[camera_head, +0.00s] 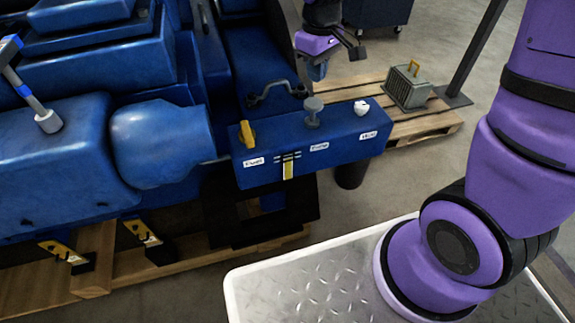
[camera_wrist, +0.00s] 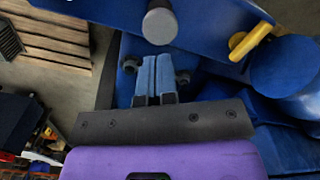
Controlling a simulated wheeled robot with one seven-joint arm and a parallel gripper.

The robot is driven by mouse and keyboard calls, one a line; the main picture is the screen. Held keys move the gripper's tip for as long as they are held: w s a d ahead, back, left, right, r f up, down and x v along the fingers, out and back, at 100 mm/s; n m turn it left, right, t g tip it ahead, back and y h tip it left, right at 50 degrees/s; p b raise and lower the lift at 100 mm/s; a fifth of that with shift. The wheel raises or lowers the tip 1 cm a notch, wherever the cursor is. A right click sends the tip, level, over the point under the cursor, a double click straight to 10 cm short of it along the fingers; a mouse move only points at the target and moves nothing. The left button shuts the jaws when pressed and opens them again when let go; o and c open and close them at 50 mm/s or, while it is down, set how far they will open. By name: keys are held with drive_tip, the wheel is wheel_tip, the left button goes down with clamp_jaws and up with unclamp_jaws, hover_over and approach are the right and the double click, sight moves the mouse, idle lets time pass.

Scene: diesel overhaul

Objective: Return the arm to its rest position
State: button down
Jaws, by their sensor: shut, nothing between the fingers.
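My gripper (camera_head: 317,72) is in the upper middle of the head view, just above and behind the blue control box. In the wrist view its two blue-grey fingers (camera_wrist: 155,66) are side by side, shut and empty. Their tips point at a round grey knob (camera_wrist: 159,26), with no clear sign of touching it. The same knob stands on the box in the head view (camera_head: 313,111). The purple links of my arm (camera_head: 470,215) fill the right side of the head view; the middle of the arm is out of the picture.
The blue control box (camera_head: 310,153) carries labels, a yellow handle (camera_head: 247,134) and a white knob (camera_head: 361,107). The big blue engine (camera_head: 110,110) fills the left. A grey crate (camera_head: 408,88) sits on a wooden pallet (camera_head: 425,122). A dark slanted post (camera_head: 478,50) stands at right.

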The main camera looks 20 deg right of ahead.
idle(0.3)
drive_tip(key=s+d+r+m+t, duration=0.2)
drive_tip(key=s+d+r+m, duration=0.1)
drive_tip(key=s+r, duration=0.6)
drive_tip(key=s+d+r+m+t, duration=0.3)
drive_tip(key=s+r, duration=0.6)
drive_tip(key=s, duration=0.3)
drive_tip(key=shift+d, duration=0.45)
idle(2.4)
